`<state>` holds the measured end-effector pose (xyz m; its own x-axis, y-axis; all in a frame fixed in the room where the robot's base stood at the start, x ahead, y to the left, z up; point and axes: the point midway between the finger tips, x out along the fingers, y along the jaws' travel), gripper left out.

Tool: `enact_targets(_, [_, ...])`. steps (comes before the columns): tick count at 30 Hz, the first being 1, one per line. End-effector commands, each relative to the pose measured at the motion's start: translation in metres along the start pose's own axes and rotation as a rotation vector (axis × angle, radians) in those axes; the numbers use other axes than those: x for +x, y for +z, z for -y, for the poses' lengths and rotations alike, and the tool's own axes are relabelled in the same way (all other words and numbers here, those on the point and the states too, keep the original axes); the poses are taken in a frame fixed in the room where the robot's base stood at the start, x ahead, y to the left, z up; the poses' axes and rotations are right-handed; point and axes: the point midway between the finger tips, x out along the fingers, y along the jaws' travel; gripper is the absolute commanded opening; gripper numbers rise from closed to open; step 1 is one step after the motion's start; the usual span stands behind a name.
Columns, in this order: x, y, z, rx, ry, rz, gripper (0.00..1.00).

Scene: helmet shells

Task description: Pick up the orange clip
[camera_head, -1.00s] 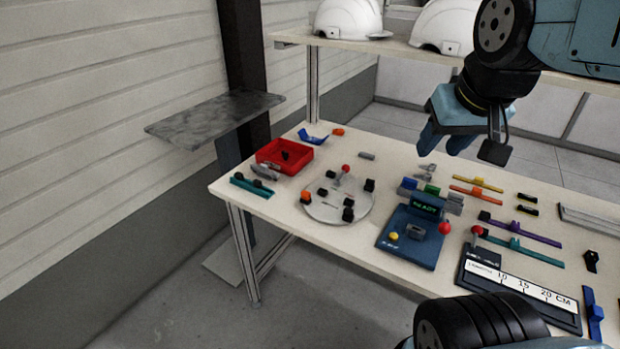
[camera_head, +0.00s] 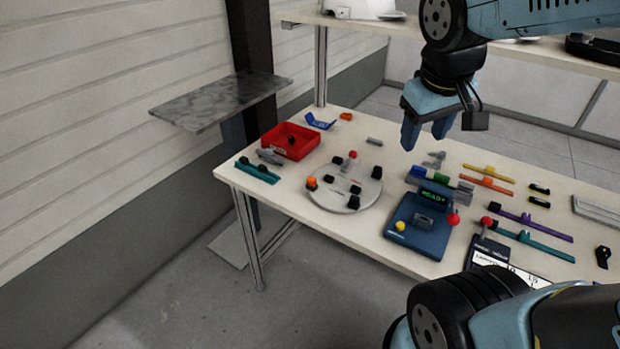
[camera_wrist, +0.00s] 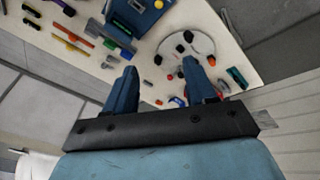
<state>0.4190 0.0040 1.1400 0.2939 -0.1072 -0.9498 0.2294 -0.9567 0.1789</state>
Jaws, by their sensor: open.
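A small orange piece (camera_head: 346,116), which looks like the clip, lies flat at the back left of the table, just right of a blue bracket (camera_head: 320,122). In the wrist view the small orange piece (camera_wrist: 158,102) shows low between the fingers. My gripper (camera_head: 425,136) is open and empty, above the back of the table and to the right of the piece. In the wrist view my gripper (camera_wrist: 160,66) has its two blue fingers wide apart, with nothing between them.
A red bin (camera_head: 290,152) stands left of a round plate (camera_head: 345,205) holding black pieces and another orange part (camera_head: 311,182). A blue device (camera_head: 420,228) sits right of it. Colored bars (camera_head: 487,185) lie farther right. A shelf (camera_head: 470,38) runs behind.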

Motion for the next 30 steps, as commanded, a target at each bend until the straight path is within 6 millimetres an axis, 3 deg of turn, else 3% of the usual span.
enact_targets(17, [0.092,-0.057,0.044,-0.755,0.271,0.385,0.55])
enact_targets(23, [0.122,-0.079,0.073,-1.027,0.394,0.478,0.55])
enact_targets(30, [0.158,-0.102,0.121,-1.358,0.564,0.563,0.55])
